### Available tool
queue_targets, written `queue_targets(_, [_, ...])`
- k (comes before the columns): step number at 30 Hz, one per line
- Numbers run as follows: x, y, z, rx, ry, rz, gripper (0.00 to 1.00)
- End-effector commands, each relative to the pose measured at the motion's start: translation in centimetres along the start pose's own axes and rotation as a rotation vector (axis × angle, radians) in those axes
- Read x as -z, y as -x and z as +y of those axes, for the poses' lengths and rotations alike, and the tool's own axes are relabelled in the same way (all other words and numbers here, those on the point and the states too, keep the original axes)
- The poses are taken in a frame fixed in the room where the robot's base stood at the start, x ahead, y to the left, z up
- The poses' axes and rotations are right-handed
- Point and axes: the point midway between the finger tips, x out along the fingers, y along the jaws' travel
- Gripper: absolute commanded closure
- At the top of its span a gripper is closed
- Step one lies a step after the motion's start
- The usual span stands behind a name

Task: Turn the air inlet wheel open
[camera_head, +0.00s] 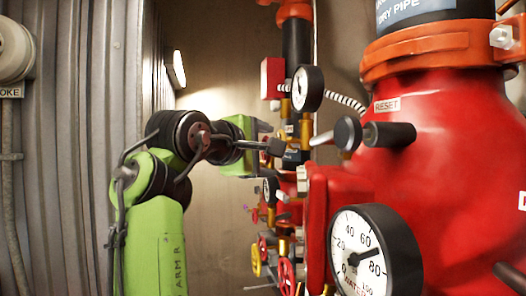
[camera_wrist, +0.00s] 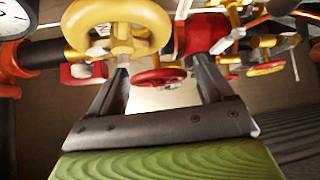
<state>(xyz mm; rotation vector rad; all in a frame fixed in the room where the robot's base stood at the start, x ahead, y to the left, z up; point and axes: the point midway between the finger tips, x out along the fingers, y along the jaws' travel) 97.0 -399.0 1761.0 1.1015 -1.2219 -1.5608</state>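No readable label marks which handwheel is the air inlet wheel. In the wrist view, a large yellow wheel (camera_wrist: 150,18) is close at upper left, and a red wheel (camera_wrist: 160,76) lies farther off in the gap between my fingers. My gripper (camera_wrist: 163,65) is open, its two dark fingers wide apart with nothing held. The left fingertip overlaps the view just under the yellow wheel's hub; contact cannot be told. In the head view, a yellow wheel (camera_head: 256,260) and a red wheel (camera_head: 286,276) sit low on the pipework, below my arm's end. My fingertips are hard to make out there.
A large red dry pipe valve body (camera_head: 450,170) fills the right, with a water gauge (camera_head: 362,255) in front. A smaller gauge (camera_head: 308,88) and a red box (camera_head: 272,78) are on the upper pipework. A corrugated wall (camera_head: 75,130) stands at left.

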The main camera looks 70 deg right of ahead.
Motion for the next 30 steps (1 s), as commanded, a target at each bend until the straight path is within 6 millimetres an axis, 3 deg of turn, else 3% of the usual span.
queue_targets(8, [0.0, 0.1, 0.0, 0.000, -0.001, 0.001, 0.18])
queue_targets(11, [0.1, 1.1, 0.0, -0.003, -0.001, 0.002, 0.18])
queue_targets(24, [0.1, 12.8, 0.1, -0.004, 0.001, 0.002, 0.18])
queue_targets(30, [0.0, 15.5, 0.1, 0.000, 0.000, 0.001, 0.18])
